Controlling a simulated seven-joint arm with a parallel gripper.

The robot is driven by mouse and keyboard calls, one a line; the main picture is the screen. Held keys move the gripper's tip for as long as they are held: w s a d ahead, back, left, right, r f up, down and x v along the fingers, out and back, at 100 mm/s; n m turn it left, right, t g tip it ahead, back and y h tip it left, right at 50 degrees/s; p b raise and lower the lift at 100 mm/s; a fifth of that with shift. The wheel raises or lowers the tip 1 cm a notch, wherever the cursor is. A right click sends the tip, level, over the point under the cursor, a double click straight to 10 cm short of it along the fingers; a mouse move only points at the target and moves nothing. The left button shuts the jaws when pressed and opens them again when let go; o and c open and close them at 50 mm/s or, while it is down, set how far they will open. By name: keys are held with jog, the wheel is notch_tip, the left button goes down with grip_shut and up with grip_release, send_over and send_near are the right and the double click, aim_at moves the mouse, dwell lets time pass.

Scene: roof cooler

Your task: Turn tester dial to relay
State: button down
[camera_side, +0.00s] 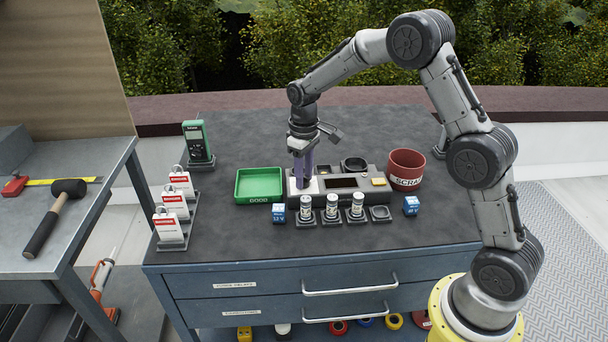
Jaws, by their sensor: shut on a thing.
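The tester (363,184) is a low dark grey box in the middle of the bench. It has a dark display (341,183), a yellow square (379,182) at its right and a white plate (312,187) at its left end. My gripper (303,182) points straight down at this white plate, its purple fingers shut at the dial. The fingers hide the dial, so its pointer and the setting marks cannot be read.
A green GOOD tray (260,173) lies left of the tester, a red SCRAP bin (406,169) right. Several small cylinders (332,207) stand in holders in front, between two blue cubes (279,213). Red-and-white tags (174,205) and a green meter (197,141) stand further left.

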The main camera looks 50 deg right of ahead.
jog(key=m, duration=1)
jog(key=shift+r+m, duration=0.1)
jog(key=shift+m, duration=0.3)
jog(key=m, duration=0.5)
jog(key=shift+w+m, duration=0.1)
jog(key=shift+m, duration=0.2)
jog(key=m, duration=0.4)
jog(key=shift+m, duration=0.4)
jog(key=c, duration=0.5)
grip_release()
